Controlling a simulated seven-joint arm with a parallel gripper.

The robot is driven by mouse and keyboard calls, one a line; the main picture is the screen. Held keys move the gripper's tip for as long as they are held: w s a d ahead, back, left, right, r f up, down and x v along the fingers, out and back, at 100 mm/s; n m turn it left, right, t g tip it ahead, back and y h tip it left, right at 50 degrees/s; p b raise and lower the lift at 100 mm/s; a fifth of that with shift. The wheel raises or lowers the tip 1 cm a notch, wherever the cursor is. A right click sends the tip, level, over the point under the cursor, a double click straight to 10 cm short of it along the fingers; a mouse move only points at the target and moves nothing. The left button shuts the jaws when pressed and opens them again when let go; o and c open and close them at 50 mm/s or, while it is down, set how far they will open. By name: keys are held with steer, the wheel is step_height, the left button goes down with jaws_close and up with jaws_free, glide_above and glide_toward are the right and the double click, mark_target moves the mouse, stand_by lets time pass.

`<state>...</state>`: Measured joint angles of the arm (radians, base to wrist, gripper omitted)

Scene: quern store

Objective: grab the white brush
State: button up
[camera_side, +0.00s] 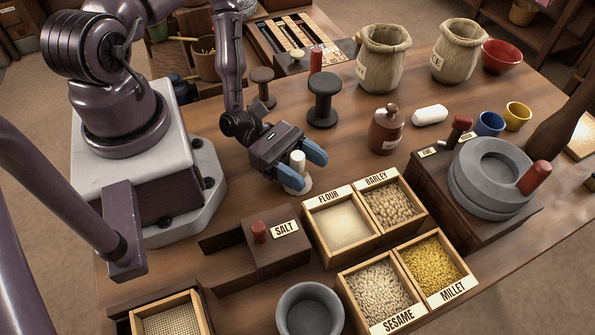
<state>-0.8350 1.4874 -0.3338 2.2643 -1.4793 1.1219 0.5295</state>
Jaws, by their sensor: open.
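A small white brush-like thing (297,161) with a knob-shaped top and a wider pale base stands on the wooden table near the middle. I take it for the white brush; its bristles cannot be made out. My gripper (301,162) is open, with its two blue fingertips on either side of the white top. The near finger hides part of the thing. I cannot tell whether either finger touches it.
Flour and barley boxes (348,228) stand close in front, with a salt box (275,245) at front left. A grey quern (458,185) is farther right.

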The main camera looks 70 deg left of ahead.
steer(key=shift+d, duration=0.1)
steer(key=shift+c, duration=0.2)
steer(key=c, duration=0.9)
